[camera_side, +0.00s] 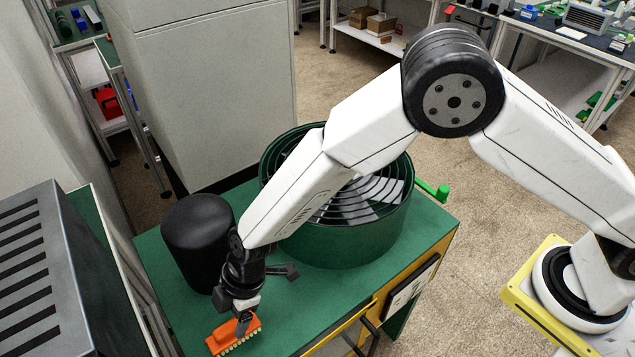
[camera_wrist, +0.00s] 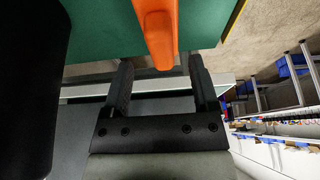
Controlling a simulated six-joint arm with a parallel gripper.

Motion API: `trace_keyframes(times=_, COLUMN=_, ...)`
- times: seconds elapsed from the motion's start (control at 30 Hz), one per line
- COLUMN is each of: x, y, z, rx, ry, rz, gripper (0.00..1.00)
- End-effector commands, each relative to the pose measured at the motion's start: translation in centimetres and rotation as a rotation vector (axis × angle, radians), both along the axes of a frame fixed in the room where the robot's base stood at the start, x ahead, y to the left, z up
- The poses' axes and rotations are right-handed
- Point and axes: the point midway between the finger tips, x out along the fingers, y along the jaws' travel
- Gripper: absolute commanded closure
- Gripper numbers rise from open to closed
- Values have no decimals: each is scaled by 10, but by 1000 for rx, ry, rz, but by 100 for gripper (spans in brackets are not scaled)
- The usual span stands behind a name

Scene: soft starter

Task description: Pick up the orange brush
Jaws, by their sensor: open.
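The orange brush (camera_side: 236,337) lies on the green tabletop near its front edge, with its pale bristles along the lower right side. My gripper (camera_side: 243,318) is low over the brush in the side view, with its fingers pointing down at it. In the wrist view the orange handle (camera_wrist: 157,30) comes in from the top, and its end lies just beyond and between the two fingertips. My gripper (camera_wrist: 158,72) is open there, with a gap between the fingers. Whether the fingers touch the brush cannot be told.
A black cylinder (camera_side: 197,240) stands on the green table (camera_side: 300,300) close to the left of my gripper. A large green round drum (camera_side: 345,232) with a ringed top stands behind it. A grey slotted box (camera_side: 35,270) is at the left. The tabletop right of the brush is clear.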

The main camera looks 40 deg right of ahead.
Motion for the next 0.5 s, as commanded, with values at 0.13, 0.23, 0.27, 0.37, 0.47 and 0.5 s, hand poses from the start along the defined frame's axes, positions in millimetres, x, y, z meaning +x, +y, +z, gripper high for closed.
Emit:
trace_keyframes(times=0.13, x=-2, y=6, z=-16, rx=-1, ry=1, rz=3, gripper=24)
trace_keyframes(times=0.23, x=-2, y=10, z=-23, rx=0, ry=1, rz=1, gripper=24)
trace_keyframes(times=0.27, x=-2, y=11, z=-25, rx=0, ry=1, rz=1, gripper=24)
trace_keyframes(times=0.37, x=-2, y=12, z=-29, rx=-1, ry=1, rz=1, gripper=24)
trace_keyframes(times=0.47, x=-2, y=13, z=-31, rx=0, ry=0, rz=1, gripper=24)
trace_keyframes(times=0.5, x=-2, y=13, z=-31, rx=0, ry=0, rz=1, gripper=24)
